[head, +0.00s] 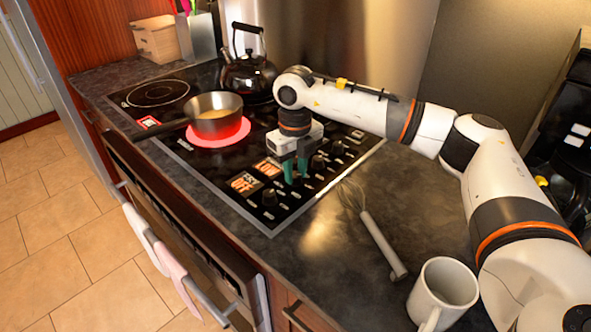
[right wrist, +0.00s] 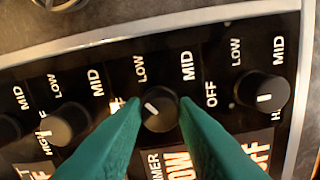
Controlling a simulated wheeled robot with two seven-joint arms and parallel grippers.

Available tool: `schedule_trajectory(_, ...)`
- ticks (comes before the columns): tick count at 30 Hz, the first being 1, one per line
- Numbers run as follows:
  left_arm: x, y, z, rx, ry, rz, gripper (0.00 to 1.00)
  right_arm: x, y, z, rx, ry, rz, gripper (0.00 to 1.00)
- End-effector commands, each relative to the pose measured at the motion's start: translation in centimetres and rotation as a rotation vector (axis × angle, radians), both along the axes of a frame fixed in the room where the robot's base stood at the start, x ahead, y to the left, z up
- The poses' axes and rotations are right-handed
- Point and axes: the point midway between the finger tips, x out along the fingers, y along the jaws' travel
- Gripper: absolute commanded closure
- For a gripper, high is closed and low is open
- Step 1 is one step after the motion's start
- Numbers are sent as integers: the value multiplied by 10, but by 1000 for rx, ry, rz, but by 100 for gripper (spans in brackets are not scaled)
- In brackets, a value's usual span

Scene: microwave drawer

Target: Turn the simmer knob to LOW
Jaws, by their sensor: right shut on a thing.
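The simmer knob (right wrist: 160,112) is a black round knob in the middle of the right wrist view, with "MMER" readable on the label below it. Its short white mark slants toward the upper left. LOW (right wrist: 140,68) is printed above it to the left and MID (right wrist: 187,66) above it to the right. My right gripper (right wrist: 158,104) has its teal fingertips on either side of the knob, shut on it. In the head view the right gripper (head: 295,178) points down at the control panel and hides that knob. My left gripper is not in view.
Other knobs stand close by on the left (right wrist: 70,125) and right (right wrist: 263,90). A saucepan (head: 214,122) sits on a glowing red burner; a black kettle (head: 248,78) is behind. A whisk (head: 380,240) and white mug (head: 443,292) are on the counter.

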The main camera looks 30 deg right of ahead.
Motion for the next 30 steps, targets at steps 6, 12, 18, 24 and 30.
schedule_trajectory(6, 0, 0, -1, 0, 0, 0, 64, 1, -1, 1, -1, -4, -141, 96)
schedule_trajectory(12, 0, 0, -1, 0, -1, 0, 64, 1, -1, 2, 1, -5, -219, 96)
schedule_trajectory(18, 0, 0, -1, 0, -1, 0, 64, 1, -1, 2, 1, -5, -255, 96)
schedule_trajectory(24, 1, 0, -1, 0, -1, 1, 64, 1, -1, 2, 1, -6, -261, 96)
schedule_trajectory(30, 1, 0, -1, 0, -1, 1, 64, 1, -1, 2, 1, -6, -260, 96)
